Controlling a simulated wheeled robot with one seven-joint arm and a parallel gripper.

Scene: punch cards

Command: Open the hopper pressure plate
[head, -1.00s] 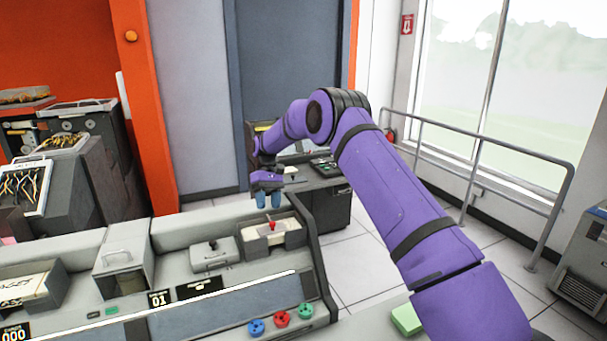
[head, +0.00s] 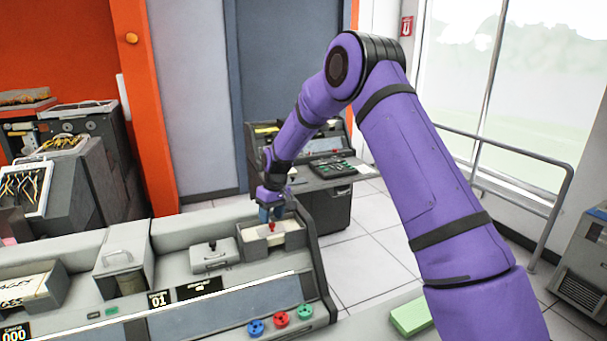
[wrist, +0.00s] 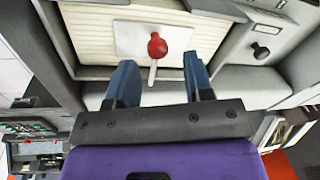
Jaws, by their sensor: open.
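The hopper (head: 254,252) is an open grey box at the right end of the machine's top, holding cream cards. Its pressure plate (wrist: 128,38) is a pale panel lying against the ribbed cream stack of cards (wrist: 84,26). A red ball knob (wrist: 157,47) on a pale stem stands on the plate; in the head view the knob (head: 271,227) shows just below my fingers. In the wrist view the knob appears just ahead of the gap between the fingertips. Contact cannot be made out.
A grey lidded unit with a black knob (head: 212,247) sits left of the hopper. Blue, red and green buttons (head: 281,318) are on the front panel. A console with a keypad (head: 330,168) stands behind.

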